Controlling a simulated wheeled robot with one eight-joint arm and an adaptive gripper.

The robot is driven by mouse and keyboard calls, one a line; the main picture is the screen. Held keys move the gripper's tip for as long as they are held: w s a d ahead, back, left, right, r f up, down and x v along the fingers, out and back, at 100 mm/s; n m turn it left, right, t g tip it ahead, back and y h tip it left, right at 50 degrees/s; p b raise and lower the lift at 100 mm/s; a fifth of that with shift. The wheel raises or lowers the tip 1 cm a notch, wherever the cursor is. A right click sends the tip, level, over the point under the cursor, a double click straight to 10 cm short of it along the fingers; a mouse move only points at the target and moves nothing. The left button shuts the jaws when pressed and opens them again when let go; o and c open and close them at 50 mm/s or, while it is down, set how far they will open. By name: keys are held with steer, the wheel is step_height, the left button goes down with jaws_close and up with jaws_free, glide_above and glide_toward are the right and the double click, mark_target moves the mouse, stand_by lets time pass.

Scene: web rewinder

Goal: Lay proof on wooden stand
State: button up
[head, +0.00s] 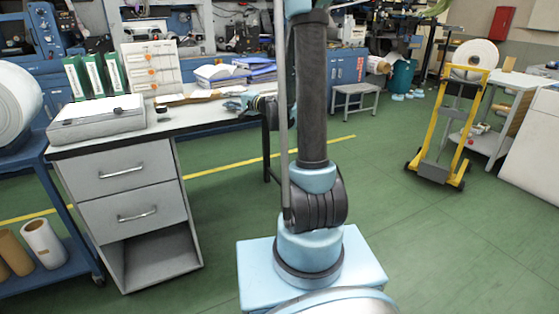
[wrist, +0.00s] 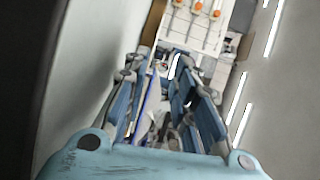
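My gripper (head: 248,103) is over the right end of the grey desk (head: 215,111), pointing left. In the wrist view its two blue-and-grey fingers (wrist: 168,75) are spread with a gap between them; I see nothing clearly gripped. A brown wooden-looking flat piece (head: 205,95) lies on the desk just left of the gripper; I cannot tell for sure that it is the stand. A pale board with orange round marks (head: 152,62) stands at the back of the desk and shows again at the top of the wrist view (wrist: 200,18). I cannot pick out the proof with certainty.
A grey flat case (head: 97,122) and green-and-white binders (head: 95,75) take up the desk's left part. Green floor is clear between.

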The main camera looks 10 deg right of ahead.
steer(key=s+d+f+n+g+h, duration=0.1)
steer(key=s+f+n+g+h, duration=0.15)
steer(key=s, duration=0.75)
steer(key=s+d+f+n+g+h, duration=0.1)
steer(key=s+n+g, duration=0.3)
steer(key=s, duration=0.6)
steer(key=s+d+f+n+g+h, duration=0.1)
steer(key=s+d+f+g+h, duration=0.1)
steer(key=s+d+f+h, duration=0.2)
steer(key=s+d+f+n+g+h, duration=0.1)
steer(key=s+d+f+h, duration=0.3)
steer(key=s+d, duration=0.7)
steer(key=s+f+g, duration=0.1)
steer(key=s+f, duration=0.1)
steer(key=s, duration=0.5)
steer(key=shift+s+d, duration=0.3)
steer(key=shift+s, duration=0.1)
steer(key=shift+f, duration=0.1)
